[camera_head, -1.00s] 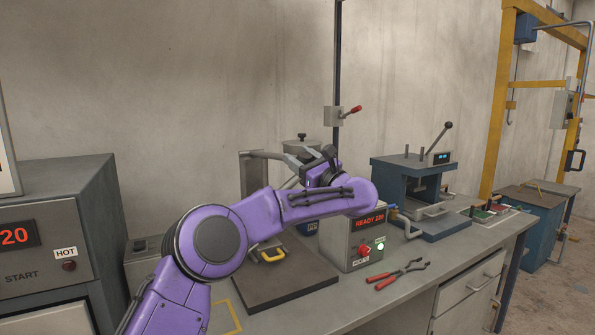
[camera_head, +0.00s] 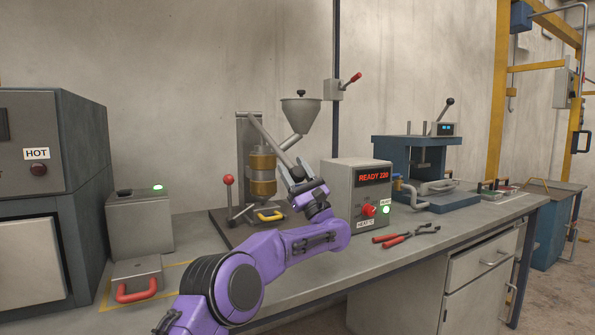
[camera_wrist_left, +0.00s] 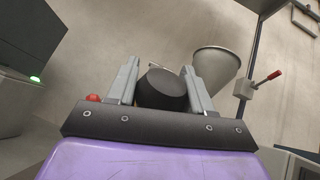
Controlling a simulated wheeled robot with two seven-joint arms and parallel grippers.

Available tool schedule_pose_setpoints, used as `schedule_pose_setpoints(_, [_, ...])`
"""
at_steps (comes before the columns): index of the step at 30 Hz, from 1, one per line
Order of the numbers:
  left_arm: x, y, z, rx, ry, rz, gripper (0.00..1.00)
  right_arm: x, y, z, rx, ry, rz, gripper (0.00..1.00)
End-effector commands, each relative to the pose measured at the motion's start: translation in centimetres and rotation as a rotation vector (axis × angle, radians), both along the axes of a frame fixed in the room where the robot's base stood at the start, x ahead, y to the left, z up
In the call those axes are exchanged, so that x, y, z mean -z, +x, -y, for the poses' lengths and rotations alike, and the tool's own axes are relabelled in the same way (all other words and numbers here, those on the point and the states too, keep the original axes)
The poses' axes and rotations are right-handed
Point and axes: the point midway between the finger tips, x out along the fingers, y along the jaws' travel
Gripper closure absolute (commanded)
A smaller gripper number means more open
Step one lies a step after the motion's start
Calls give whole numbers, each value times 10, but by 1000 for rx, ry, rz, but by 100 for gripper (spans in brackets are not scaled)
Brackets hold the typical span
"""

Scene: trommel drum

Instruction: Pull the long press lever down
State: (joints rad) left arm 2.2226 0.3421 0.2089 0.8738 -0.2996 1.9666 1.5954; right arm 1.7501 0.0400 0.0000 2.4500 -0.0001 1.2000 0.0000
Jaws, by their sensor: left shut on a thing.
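The long press lever (camera_head: 268,136) is a grey bar on the bench press (camera_head: 249,140). It slants down to the right from the press's top. My left gripper (camera_head: 297,174) is shut on the lever's black grip at its lower end. In the left wrist view the black grip (camera_wrist_left: 163,88) sits between the two grey fingers of my left gripper (camera_wrist_left: 164,82). The press has a brass-coloured barrel (camera_head: 262,172). My right gripper is not in view.
A grey funnel (camera_head: 301,114) stands just behind the lever. A control box (camera_head: 343,190) reading READY 220 is close right of my gripper. Red-handled tongs (camera_head: 397,238) lie on the bench. A red-knobbed lever (camera_head: 229,181) stands left of the press.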

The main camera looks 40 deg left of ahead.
Motion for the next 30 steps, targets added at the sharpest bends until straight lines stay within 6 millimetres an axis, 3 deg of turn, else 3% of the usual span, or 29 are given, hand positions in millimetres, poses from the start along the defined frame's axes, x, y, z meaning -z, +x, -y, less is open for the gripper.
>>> schedule_pose_setpoints(3, [10,1,-4,-2,19,6,100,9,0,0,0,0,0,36])
schedule_pose_setpoints(17, [15,2,-6,-2,25,7,100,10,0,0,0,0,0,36])
schedule_pose_setpoints(18, [15,2,-5,-2,25,7,40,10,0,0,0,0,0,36])
schedule_pose_setpoints(19, [15,2,-5,-1,25,7,30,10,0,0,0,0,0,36])
schedule_pose_setpoints(20, [15,2,-5,-1,25,7,25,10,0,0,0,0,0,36])
schedule_pose_setpoints(30, [17,3,1,3,28,8,25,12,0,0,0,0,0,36])
